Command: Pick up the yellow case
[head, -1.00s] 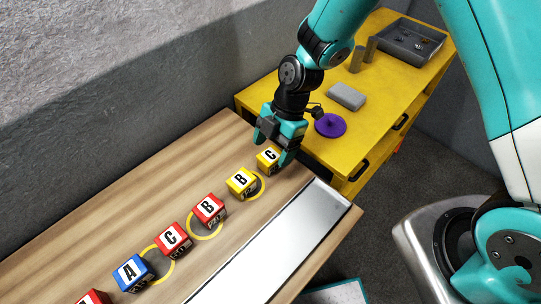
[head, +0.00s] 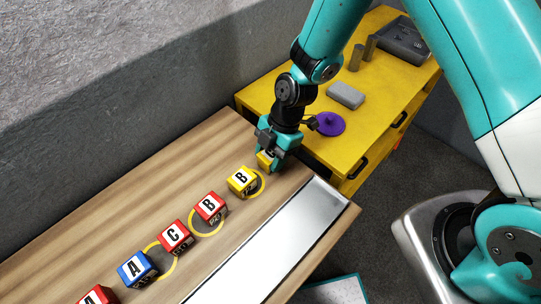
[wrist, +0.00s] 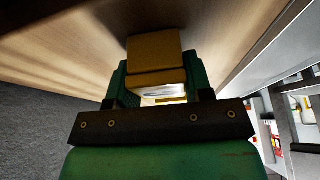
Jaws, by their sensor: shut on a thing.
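A yellow case (head: 264,160), which showed the letter C a second ago, is at the far right end of the row of lettered cases on the wooden bench (head: 150,178). My gripper (head: 268,157) points down over it and is shut on it. In the wrist view the yellow case (wrist: 154,50) sits between the two green fingers of my gripper (wrist: 155,84). I cannot tell whether it touches the bench. Another yellow case (head: 242,181), lettered B, stands just left of my gripper, by a yellow ring.
A metal strip (head: 270,240) lines the bench edge. A yellow cabinet (head: 300,95) behind bears a purple disc (head: 329,124) and grey block (head: 345,95).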

